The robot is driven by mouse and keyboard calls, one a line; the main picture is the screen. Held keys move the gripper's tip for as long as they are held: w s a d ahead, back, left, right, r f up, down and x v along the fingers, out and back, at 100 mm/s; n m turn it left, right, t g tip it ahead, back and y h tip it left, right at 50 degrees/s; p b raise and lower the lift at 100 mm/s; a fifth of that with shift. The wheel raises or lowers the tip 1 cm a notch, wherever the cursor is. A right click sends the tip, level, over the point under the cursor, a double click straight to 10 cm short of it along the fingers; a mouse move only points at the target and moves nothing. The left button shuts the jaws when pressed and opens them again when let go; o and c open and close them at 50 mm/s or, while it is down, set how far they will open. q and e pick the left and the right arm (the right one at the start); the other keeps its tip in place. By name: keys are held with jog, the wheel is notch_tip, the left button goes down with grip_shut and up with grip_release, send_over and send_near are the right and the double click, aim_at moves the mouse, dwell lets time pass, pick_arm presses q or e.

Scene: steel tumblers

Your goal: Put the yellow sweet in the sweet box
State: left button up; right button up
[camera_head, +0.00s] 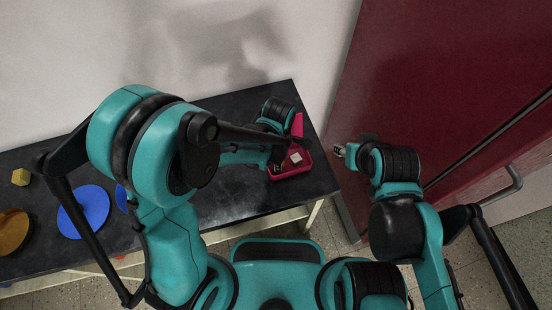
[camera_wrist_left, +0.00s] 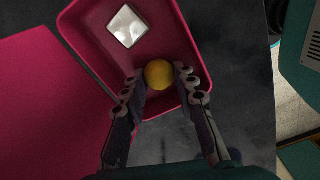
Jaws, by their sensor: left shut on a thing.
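The yellow sweet (camera_wrist_left: 159,74) is a small round ball between the fingertips of my left gripper (camera_wrist_left: 160,82) in the left wrist view. The gripper is shut on it. The sweet box (camera_wrist_left: 172,38) is an open pink tray under the fingertips, and the sweet shows over its near end. I cannot tell how high the sweet is above the box floor. In the head view the box (camera_head: 290,172) stands at the table's right end, and my left arm hides the sweet. My right gripper (camera_head: 339,150) is off the table's right side, too small to read.
A white-silver square piece (camera_wrist_left: 127,26) lies in the box. A pink panel, seemingly the lid (camera_wrist_left: 40,100), is beside the box. Blue discs (camera_head: 83,211), an orange disc (camera_head: 14,231) and a yellow block (camera_head: 20,177) are at the table's left. A dark red door (camera_head: 430,80) stands right.

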pick_arm(q)
jog(key=shift+f, duration=0.2)
jog(key=o, duration=0.7)
jog(key=shift+w+a+f, duration=0.1)
jog(key=shift+f, duration=0.05)
jog(key=shift+c, duration=0.2)
jog(key=shift+o, duration=0.8)
jog(key=shift+r, duration=0.4)
notch_tip(320, 180, up, 12)
jog(key=p, duration=0.4)
